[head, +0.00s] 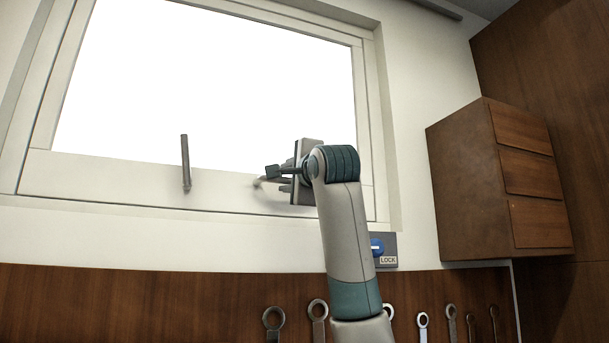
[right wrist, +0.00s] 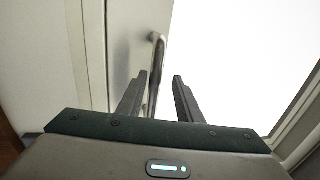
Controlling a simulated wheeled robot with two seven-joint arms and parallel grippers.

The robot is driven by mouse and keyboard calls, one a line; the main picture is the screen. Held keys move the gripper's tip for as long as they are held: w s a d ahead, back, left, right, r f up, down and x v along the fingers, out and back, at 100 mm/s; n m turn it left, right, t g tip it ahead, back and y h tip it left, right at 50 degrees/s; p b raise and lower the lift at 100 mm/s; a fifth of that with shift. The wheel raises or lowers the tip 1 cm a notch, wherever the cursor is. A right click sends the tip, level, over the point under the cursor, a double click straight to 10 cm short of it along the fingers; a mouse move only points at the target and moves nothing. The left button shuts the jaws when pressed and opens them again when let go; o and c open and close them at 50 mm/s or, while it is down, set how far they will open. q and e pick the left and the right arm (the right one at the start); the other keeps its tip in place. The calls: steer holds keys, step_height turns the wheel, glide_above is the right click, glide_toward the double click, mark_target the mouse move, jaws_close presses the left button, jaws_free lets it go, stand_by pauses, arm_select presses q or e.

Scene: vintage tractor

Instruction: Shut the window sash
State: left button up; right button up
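The window sash (head: 130,180) is a white frame around a bright pane, set in a white window frame; I cannot tell whether it stands fully shut. A curved metal handle (head: 260,183) sits on its bottom rail, partly hidden by my right gripper (head: 272,177). In the right wrist view the handle (right wrist: 156,50) runs down into the gap between the parted fingers of my right gripper (right wrist: 161,75), closer to the left finger. The fingers look open, and contact is not clear. My left gripper is not in view.
A grey metal rod (head: 186,162) stands upright before the bottom rail, left of my right gripper. A LOCK panel with a blue switch (head: 377,247) is below the window's right corner. Several wrenches (head: 318,311) hang lower on wood panelling. A wooden drawer cabinet (head: 465,185) juts out at right.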

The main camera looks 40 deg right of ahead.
steer(key=b+v, duration=0.9)
steer(key=v, duration=0.8)
steer(key=shift+b, duration=0.3)
steer(key=shift+w, duration=0.1)
